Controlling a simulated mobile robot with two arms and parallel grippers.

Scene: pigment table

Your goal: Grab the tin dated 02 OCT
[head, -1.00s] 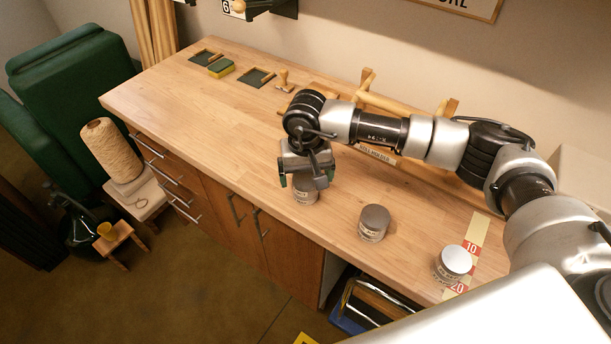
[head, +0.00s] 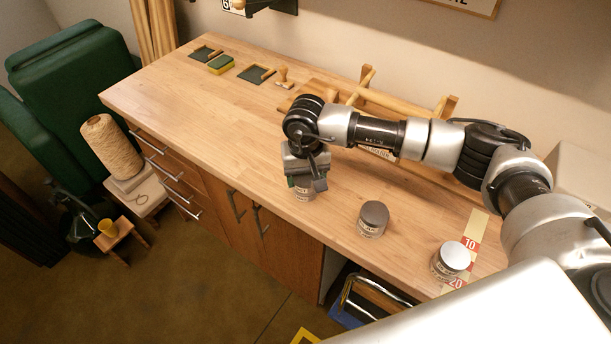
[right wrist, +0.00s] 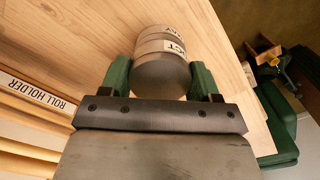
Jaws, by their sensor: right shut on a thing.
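My right gripper (head: 306,183) points down over the bench and is shut on a grey-lidded tin. In the right wrist view the tin (right wrist: 161,78) sits between the green fingers (right wrist: 160,80); its label is partly hidden and ends in "CT". Right behind it shows what looks like a second tin (right wrist: 163,31), stacked under the first, with a label ending in "AY". In the head view a tin (head: 304,194) shows below the fingers, its label too small to read. My left gripper is not in view.
A dark-lidded tin (head: 373,218) and a silver-lidded tin (head: 451,261) stand to the right on the wooden bench (head: 205,110). The silver one is by a red-and-cream numbered strip (head: 475,233). A wooden roll holder (head: 400,103) lies behind my arm.

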